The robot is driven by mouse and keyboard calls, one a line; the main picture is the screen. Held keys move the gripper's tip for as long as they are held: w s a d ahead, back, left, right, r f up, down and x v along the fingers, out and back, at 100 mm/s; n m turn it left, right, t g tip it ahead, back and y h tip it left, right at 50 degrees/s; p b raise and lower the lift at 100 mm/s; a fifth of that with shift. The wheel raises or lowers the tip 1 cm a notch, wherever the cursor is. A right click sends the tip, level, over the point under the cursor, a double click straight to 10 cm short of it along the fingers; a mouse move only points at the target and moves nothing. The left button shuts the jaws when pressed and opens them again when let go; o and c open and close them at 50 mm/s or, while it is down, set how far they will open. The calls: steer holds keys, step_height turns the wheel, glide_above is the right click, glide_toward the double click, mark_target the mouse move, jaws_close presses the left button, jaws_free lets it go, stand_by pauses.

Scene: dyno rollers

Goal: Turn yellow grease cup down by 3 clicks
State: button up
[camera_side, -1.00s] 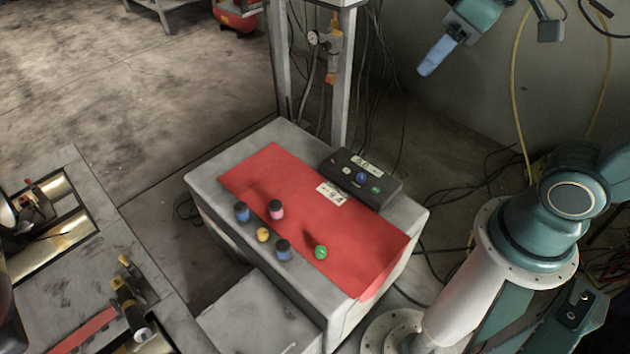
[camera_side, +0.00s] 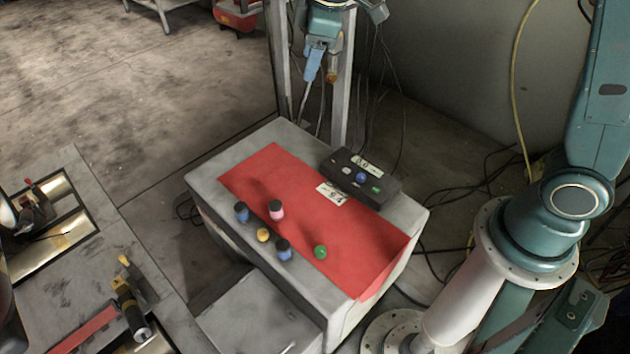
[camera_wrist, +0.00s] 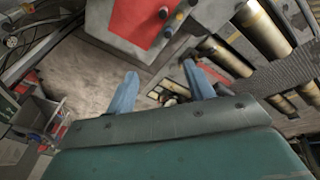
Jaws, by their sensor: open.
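My gripper (camera_side: 310,78) hangs in the air behind the grey block, in front of a grey post and well away from the cup. In the wrist view its two blue fingers (camera_wrist: 160,88) are spread apart with nothing between them.
Blue cups (camera_side: 242,212) (camera_side: 284,250), a pink cup (camera_side: 277,210) and a green cup (camera_side: 320,252) stand close around. A dark control box (camera_side: 362,178) with buttons sits at the mat's back edge. Rollers (camera_wrist: 265,28) show in the wrist view.

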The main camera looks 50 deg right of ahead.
steer(key=w+a+f+n, duration=0.3)
steer(key=w+f, duration=0.4)
steer(key=f, duration=0.2)
steer(key=n+g, duration=0.3)
steer(key=n, duration=0.5)
glide_above(262, 233)
step_height(262, 233, down, 35)
steer(key=shift+s+d+f, duration=0.1)
steer(key=shift+s+d, duration=0.05)
steer(key=shift+s, duration=0.05)
steer(key=shift+f, duration=0.15)
steer(key=shift+w+f, duration=0.2)
steer(key=shift+f, duration=6.45)
steer(key=c, duration=1)
steer(key=shift+o, duration=0.2)
